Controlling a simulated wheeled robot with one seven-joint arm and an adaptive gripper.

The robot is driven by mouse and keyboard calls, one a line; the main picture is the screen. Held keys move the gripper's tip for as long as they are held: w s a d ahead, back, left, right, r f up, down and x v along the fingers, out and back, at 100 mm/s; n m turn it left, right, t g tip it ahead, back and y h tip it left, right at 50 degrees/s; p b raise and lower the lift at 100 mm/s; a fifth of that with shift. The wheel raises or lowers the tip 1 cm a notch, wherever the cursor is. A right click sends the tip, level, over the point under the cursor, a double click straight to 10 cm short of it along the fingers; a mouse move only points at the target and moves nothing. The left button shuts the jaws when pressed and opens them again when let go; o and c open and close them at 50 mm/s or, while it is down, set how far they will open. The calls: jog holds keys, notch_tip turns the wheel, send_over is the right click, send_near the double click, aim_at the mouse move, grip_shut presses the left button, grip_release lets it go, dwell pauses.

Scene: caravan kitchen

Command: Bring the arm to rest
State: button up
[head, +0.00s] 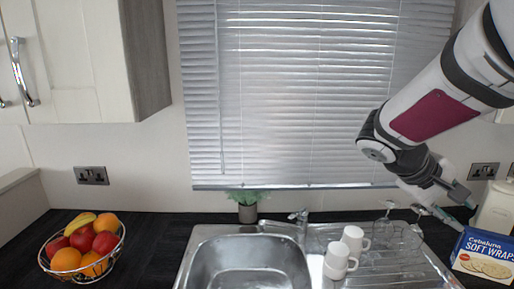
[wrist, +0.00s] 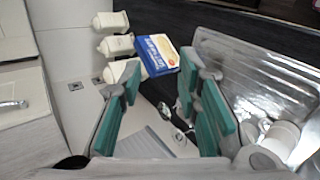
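My arm reaches in from the right side of the head view, bent at a dark joint. My gripper (head: 458,208) is above the right end of the counter, near the drainboard and left of the wraps box. In the wrist view my gripper (wrist: 160,88) shows two teal-padded fingers spread wide apart with nothing held between them. The blue and yellow wraps box (head: 484,257) stands on the counter; it also shows in the wrist view (wrist: 156,54), beyond the fingers and apart from them.
A steel sink (head: 205,254) has white mugs (head: 338,260) and upturned glasses (head: 408,238) on its drainboard. White canisters (wrist: 117,46) stand behind the box. A fruit basket (head: 112,262), potted plant (head: 247,212) and tap (head: 300,216) are further left. A blind (head: 310,95) covers the window.

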jog(key=s+a+t+y, duration=0.2)
jog(key=s+a+y, duration=0.1)
jog(key=a, duration=0.4)
jog(key=s+a+t+y, duration=0.2)
jog(key=s+a+y, duration=0.1)
jog(key=s+a, duration=0.2)
jog(key=s+a+m+t+y, duration=0.1)
jog(key=s+a+y, duration=0.3)
jog(key=a, duration=0.5)
jog(key=shift+s+a+t+b, duration=0.25)
jog(key=shift+s+t+b, duration=0.05)
jog(key=shift+s+t, duration=0.15)
